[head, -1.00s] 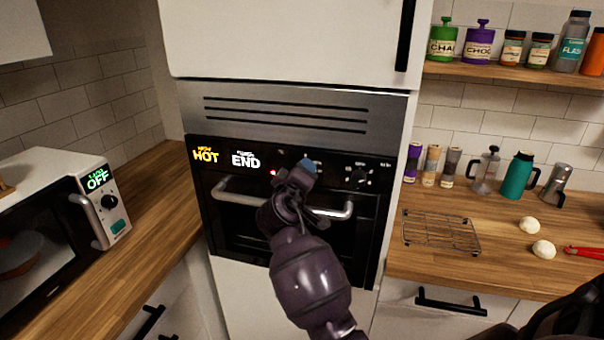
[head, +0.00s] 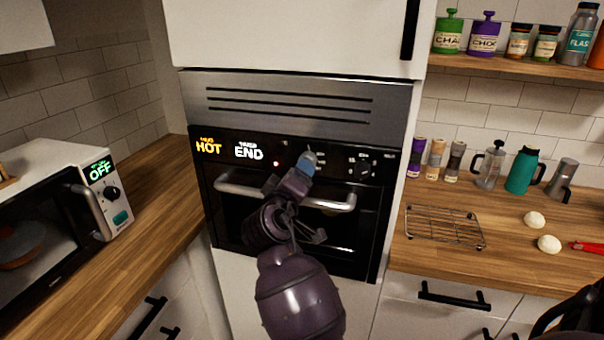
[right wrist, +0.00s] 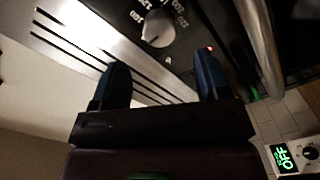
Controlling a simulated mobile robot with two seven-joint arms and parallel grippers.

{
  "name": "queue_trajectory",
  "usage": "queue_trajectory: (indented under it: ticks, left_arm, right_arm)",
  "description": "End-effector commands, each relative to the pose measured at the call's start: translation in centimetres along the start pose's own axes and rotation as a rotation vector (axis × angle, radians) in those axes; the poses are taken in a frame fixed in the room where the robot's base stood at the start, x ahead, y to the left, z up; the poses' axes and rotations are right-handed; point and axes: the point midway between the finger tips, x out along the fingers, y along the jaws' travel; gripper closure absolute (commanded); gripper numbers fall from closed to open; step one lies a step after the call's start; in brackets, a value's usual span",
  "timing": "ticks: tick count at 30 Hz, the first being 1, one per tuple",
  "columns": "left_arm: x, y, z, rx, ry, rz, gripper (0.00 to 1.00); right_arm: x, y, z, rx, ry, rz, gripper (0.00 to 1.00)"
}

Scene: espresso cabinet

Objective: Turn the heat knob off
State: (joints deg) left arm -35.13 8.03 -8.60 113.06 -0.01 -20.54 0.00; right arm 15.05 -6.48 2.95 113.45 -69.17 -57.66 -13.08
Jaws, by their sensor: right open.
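The oven's black control panel (head: 235,150) shows a lit orange "HOT" sign and a white "END" sign, with a red light (head: 276,163) beside them. My right gripper (head: 309,160) is at the panel, to the right of this light, and covers part of it. In the right wrist view a pale round knob (right wrist: 158,28) with numbers around it sits beyond the two blue fingertips (right wrist: 160,82). The fingers are apart, with nothing between them, and look clear of the knob. Another knob (head: 363,170) is further right on the panel. My left gripper is out of view.
The oven's bar handle (head: 235,186) runs just below the panel, behind my right arm. A microwave (head: 85,190) reading "OFF" stands on the left counter. A wire rack (head: 445,227) and two white balls lie on the right counter.

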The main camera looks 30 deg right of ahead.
Motion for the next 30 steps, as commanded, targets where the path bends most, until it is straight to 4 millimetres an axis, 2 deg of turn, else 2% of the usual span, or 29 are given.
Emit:
queue_trajectory:
  ticks: [3, 9, 27, 30]
  left_arm:
    - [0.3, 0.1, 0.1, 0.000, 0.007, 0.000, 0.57]
    - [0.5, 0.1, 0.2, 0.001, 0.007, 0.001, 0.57]
    - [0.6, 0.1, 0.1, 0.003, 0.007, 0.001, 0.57]
    - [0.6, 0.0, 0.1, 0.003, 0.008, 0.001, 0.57]
  right_arm:
    - [-1.9, -0.1, 0.1, 0.002, -0.001, -0.002, 0.31]
    - [-3.6, 0.0, 0.0, 0.000, 0.000, 0.000, 0.31]
    - [-3.9, 0.0, 0.0, 0.002, 0.001, 0.001, 0.31]
    - [-3.9, 0.0, -0.6, 0.033, 0.032, -0.002, 0.31]
